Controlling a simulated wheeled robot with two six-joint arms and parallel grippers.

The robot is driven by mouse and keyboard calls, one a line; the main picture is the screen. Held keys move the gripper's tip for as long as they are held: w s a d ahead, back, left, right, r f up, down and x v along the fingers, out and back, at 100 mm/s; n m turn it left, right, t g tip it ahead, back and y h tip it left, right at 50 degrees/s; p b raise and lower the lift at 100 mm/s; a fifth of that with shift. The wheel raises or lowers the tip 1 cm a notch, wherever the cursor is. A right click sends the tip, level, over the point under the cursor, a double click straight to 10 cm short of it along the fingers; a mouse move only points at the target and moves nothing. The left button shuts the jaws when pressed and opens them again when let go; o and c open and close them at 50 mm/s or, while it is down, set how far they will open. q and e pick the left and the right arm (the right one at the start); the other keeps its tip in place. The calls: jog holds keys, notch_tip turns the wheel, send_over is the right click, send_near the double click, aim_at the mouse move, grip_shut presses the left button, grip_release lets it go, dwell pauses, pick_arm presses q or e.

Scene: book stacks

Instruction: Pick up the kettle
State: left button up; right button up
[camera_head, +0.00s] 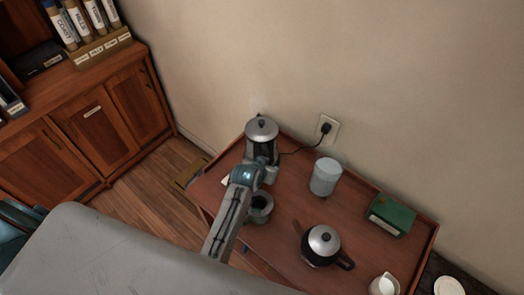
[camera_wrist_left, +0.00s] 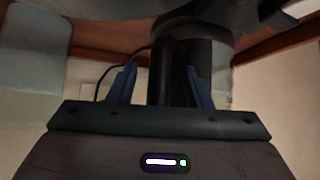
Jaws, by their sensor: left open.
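A kettle (camera_head: 262,148) with a silver lid and dark body stands at the back left of the brown table (camera_head: 290,215). Its cord runs to the wall outlet. My left arm reaches up to the kettle's front, hiding its lower part; the fingers are not clear in the head view. In the left wrist view my left gripper (camera_wrist_left: 160,70) is open, its blue fingers on either side of a dark upright post, apparently the kettle's handle (camera_wrist_left: 160,88). A second dark pot (camera_head: 322,245) with a silver lid stands at the front middle. My right gripper is not in view.
A grey canister (camera_head: 325,177) stands right of the kettle, and a green box (camera_head: 390,215) lies farther right. A white jug (camera_head: 384,284) is at the front right. The outlet (camera_head: 328,128) is on the wall. A wooden cabinet (camera_head: 90,115) stands at left.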

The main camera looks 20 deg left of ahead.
pick_arm(q)
jog(key=shift+w+f, duration=0.1)
jog(key=shift+f, duration=0.05)
grip_shut()
dwell(1.3)
jog(key=shift+w+r, duration=0.15)
jog(key=shift+r, duration=0.05)
